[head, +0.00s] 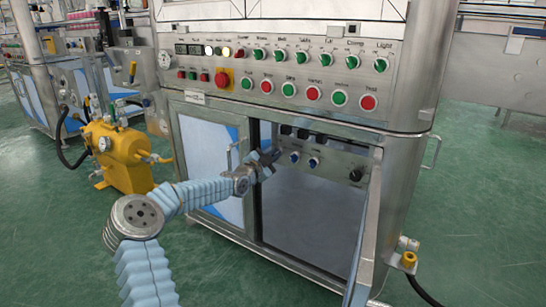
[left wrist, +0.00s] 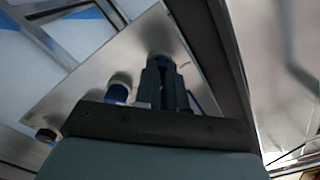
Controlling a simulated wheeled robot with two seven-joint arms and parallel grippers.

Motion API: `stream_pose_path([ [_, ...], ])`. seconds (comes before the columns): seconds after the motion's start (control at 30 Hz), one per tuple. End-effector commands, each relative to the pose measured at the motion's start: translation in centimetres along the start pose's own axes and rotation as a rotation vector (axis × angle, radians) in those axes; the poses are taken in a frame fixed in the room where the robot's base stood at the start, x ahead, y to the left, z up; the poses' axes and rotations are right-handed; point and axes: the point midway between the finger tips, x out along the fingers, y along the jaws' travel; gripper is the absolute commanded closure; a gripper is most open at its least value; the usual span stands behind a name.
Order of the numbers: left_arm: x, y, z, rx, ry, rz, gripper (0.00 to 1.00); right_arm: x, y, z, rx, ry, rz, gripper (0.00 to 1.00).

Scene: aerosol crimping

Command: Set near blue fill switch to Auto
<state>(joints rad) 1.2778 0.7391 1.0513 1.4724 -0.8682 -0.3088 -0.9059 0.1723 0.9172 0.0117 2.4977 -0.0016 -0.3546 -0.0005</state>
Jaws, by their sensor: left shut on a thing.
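The small control panel (head: 330,168) sits inside the open lower cabinet. Two blue switches show on it, the left one (head: 294,157) and the right one (head: 313,162), just right of my left gripper (head: 268,161). In the left wrist view my left gripper (left wrist: 165,85) has its fingers together at the panel, shut on a switch that they mostly hide. A blue switch with a pale ring (left wrist: 118,90) stands free beside the fingers. The held switch's setting cannot be read. My right gripper is in neither view.
A black knob (head: 355,175) is farther right on the panel. The open cabinet door (head: 366,235) stands at the right, and the closed blue-and-white door (head: 208,150) is at the left. The cabinet space below the panel is clear. A yellow pump (head: 120,155) stands left.

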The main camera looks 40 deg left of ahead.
Motion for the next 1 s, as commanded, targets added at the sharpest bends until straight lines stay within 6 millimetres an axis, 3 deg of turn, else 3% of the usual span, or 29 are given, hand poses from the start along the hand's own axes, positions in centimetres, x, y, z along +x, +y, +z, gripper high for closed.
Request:
stream_pose_path([
  [0.37,0.0,-0.1,-0.1,-0.208,-0.001,0.002,1.0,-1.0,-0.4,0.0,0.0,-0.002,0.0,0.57],
  [1.0,0.0,-0.1,0.1,-0.815,-0.003,0.001,1.0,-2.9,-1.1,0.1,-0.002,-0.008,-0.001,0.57],
])
